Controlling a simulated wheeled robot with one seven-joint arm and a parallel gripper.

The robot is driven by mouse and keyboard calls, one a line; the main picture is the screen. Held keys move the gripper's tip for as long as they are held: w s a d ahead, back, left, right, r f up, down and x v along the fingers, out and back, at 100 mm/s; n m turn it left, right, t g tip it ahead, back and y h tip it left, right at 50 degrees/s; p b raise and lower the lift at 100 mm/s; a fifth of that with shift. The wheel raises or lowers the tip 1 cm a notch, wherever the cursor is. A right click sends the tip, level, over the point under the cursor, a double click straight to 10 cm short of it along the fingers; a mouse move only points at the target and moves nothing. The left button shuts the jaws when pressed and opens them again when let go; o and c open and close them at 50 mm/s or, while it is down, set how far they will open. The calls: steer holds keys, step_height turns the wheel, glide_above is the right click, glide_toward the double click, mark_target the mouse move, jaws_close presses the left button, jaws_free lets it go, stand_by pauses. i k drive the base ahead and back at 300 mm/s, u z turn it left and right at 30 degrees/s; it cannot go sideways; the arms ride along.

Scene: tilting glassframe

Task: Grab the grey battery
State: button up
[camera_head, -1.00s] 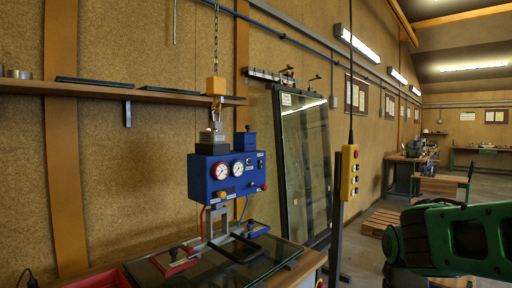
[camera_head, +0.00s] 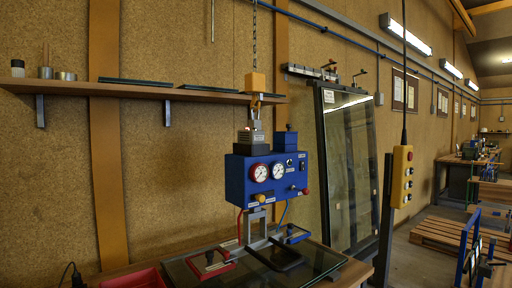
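I cannot pick out a grey battery for certain. A small grey block (camera_head: 251,138) sits on top of the blue gauge box (camera_head: 235,182), below the hanging hook; I cannot tell whether it is the battery. The blue box has two round dials and hangs by a chain (camera_head: 255,40) above a workbench. My gripper is not in view, so its state is hidden.
A glass sheet (camera_head: 185,271) lies on the bench under the suction frame, beside a red tray (camera_head: 135,279). A yellow control pendant (camera_head: 402,176) hangs at right. A framed glass panel (camera_head: 345,170) leans on the wall. Pallets (camera_head: 445,236) lie on the floor.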

mark_target(254, 137)
steer(key=i, duration=0.95)
steer(key=u, duration=0.1)
